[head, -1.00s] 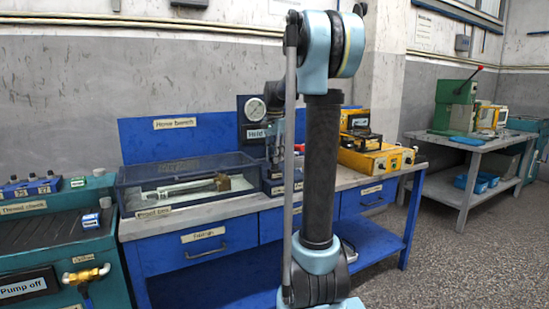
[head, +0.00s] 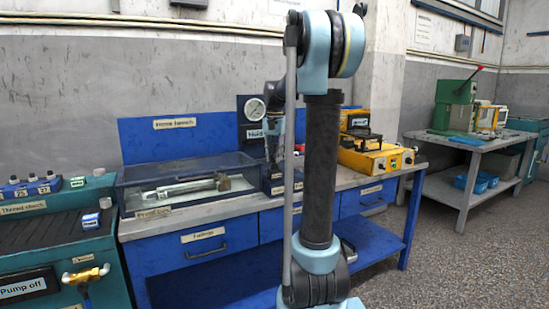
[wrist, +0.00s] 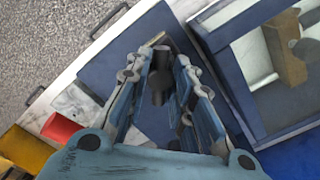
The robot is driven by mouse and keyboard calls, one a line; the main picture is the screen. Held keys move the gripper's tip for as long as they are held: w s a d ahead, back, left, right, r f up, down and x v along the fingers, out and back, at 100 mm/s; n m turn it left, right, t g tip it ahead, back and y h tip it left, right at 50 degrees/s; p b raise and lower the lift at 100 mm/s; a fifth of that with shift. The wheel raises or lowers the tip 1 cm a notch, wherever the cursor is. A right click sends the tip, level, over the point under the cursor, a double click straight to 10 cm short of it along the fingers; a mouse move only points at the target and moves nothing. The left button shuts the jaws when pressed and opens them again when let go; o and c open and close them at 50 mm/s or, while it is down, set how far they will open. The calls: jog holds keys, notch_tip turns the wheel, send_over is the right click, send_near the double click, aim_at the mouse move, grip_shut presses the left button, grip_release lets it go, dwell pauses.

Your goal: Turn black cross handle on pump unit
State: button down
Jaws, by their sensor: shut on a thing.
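The black cross handle (wrist: 160,74) shows in the wrist view between the two fingers of my gripper (wrist: 163,62), above the flat dark blue top of the pump unit (wrist: 150,125). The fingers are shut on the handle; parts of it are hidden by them. In the head view my gripper (head: 273,150) points down at the pump unit (head: 268,189) on the bench, beside the round pressure gauge (head: 254,109). The handle cannot be made out there, and my arm covers part of the unit.
A clear-walled tank (head: 130,196) holding a metal cylinder stands left of the unit. A yellow device (head: 372,160) stands on the right, and a red cylindrical thing (wrist: 60,127) lies near my gripper. The blue bench (head: 205,255) has drawers; open floor lies to the right.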

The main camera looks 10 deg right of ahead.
jog(key=shift+w+n, duration=0.15)
jog(key=shift+n, duration=1.55)
dwell(0.3)
jog(key=c, duration=1.3)
grip_release()
jog(key=shift+c, duration=0.2)
notch_tip(320, 180, up, 12)
jog(key=shift+f, duration=0.1)
